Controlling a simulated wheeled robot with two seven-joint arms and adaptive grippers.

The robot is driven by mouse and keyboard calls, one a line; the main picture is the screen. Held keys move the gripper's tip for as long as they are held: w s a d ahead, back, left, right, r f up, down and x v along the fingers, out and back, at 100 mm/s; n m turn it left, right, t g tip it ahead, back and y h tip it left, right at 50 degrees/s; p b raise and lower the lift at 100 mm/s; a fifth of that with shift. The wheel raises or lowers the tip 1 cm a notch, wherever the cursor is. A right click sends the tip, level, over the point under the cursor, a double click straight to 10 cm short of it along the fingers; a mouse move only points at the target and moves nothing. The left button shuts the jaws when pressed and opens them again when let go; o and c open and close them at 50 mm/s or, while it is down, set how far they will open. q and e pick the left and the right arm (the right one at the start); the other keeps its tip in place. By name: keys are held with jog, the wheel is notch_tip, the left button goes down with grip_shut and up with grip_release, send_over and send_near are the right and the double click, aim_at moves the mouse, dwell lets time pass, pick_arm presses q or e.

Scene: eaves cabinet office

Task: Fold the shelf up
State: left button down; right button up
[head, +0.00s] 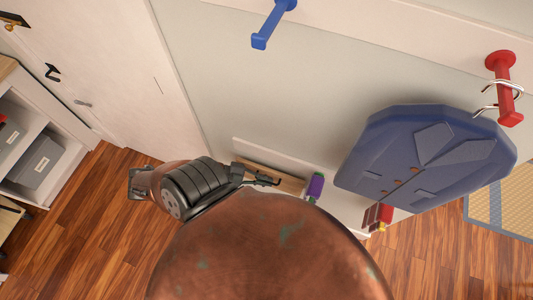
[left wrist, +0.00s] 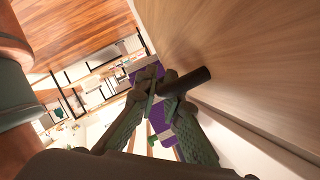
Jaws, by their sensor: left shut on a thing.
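The shelf is a light wood board (head: 274,177), low against the wall in the head view. In the left wrist view the board (left wrist: 245,70) fills the upper right, seen close and slanting. A short dark bar (left wrist: 190,80) stands at its edge. My left gripper (head: 268,180) is at the board in the head view. In the left wrist view its two fingers (left wrist: 160,88) are shut on the dark bar, beside the board. The arm hides part of the shelf. My right gripper is in neither view.
A purple object (head: 315,187) sits just right of the shelf, and a red one (head: 377,216) further right. A large blue panel (head: 430,155) hangs on the wall below a red hook (head: 503,85). A blue hook (head: 268,30) is above. A white cabinet (head: 40,140) stands left.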

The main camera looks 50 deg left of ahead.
pick_arm(q)
jog(key=c, duration=2.3)
grip_release()
jog(key=shift+w+a+r, duration=0.15)
jog(key=shift+w+a, duration=0.05)
jog(key=shift+s, duration=0.1)
jog(key=v, duration=1.2)
jog(key=shift+d, duration=0.1)
